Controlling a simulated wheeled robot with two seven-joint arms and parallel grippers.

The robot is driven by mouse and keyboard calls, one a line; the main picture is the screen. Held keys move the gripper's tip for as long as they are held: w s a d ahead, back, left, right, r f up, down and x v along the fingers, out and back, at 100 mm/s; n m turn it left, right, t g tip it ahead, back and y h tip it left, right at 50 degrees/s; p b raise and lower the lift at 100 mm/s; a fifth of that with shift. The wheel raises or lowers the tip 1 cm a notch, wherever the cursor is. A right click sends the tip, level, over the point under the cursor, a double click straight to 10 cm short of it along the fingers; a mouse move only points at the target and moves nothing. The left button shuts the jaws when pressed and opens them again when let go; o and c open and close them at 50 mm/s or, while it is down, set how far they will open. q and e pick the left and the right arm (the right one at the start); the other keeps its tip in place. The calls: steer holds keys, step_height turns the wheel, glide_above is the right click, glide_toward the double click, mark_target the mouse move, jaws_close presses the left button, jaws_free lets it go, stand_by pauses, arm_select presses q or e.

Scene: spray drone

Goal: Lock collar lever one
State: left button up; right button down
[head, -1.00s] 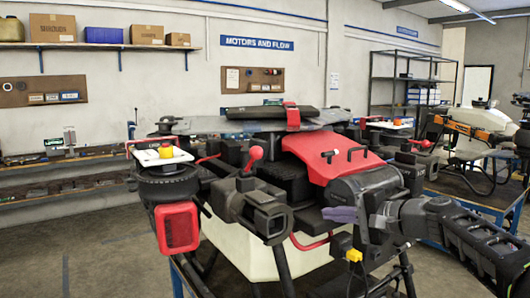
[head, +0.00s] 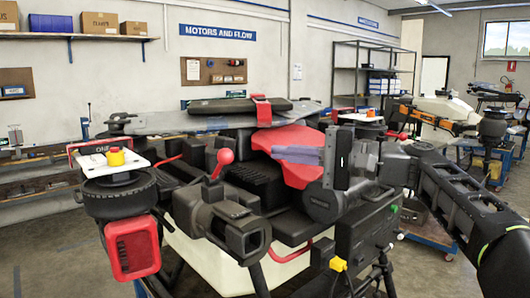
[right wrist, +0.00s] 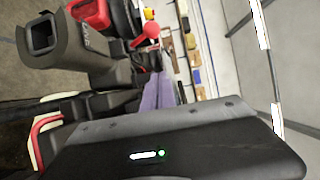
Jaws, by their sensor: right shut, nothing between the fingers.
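The drone fills the middle of the head view. A red ball-ended lever (head: 222,158) stands up on a black collar joint, left of the drone's red cover (head: 292,150). In the right wrist view, the red ball (right wrist: 151,30) shows beyond the fingers (right wrist: 165,80). My left gripper is not in view.
A black boxy nozzle-like part (head: 240,235) juts towards me below the lever. A red-framed part (head: 133,248) hangs at the front left. A flat black pack (head: 240,105) lies on top.

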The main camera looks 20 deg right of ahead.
mark_target(220, 166)
steer(key=w+a+p, duration=0.2)
steer(key=a+p, duration=0.1)
steer(key=a, duration=0.5)
steer(key=shift+w+a+p, duration=0.25)
steer(key=shift+a+p, duration=0.1)
